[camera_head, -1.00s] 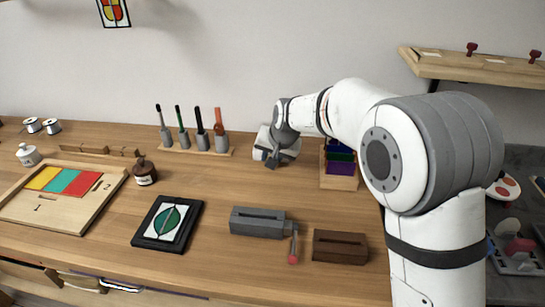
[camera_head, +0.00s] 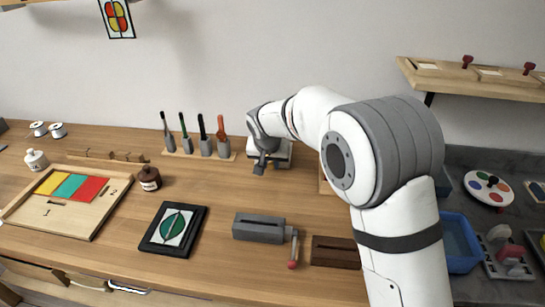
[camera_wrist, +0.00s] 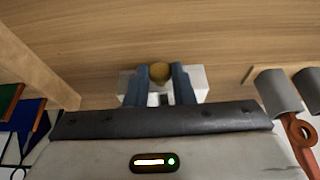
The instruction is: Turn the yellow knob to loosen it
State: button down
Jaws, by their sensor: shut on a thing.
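The yellow knob (camera_wrist: 159,72) shows in the wrist view as a small round brownish-yellow top. It sits on a white block-shaped device (camera_wrist: 197,84), which stands on the wooden bench. My gripper (camera_wrist: 159,78) has its two blue-grey fingers on either side of the knob, shut on it. In the head view, my gripper (camera_head: 261,166) is at the front left of the white device (camera_head: 284,156). The knob itself cannot be made out there, as my wrist and fingers cover it.
A rack of upright tools (camera_head: 205,144) stands close left of the device. It shows at the right of the wrist view (camera_wrist: 285,92). A wooden holder with coloured sheets (camera_wrist: 38,60) is on the other side. A grey slotted block (camera_head: 258,228) lies in front, with clear bench between.

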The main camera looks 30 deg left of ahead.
jog(key=h, duration=0.1)
jog(key=t+h, duration=0.1)
jog(key=h, duration=0.1)
jog(key=shift+s+a+f+n, duration=0.1)
jog(key=shift+a+n, duration=0.2)
jog(key=shift+a, duration=0.05)
jog(key=shift+a+t+h, duration=0.15)
jog(key=shift+t+h, duration=0.15)
jog(key=shift+h, duration=0.7)
jog(key=shift+n, duration=0.3)
jog(key=c, duration=1.2)
grip_release()
jog(key=shift+c, duration=0.2)
jog(key=shift+f, duration=0.1)
jog(key=shift+s, duration=0.1)
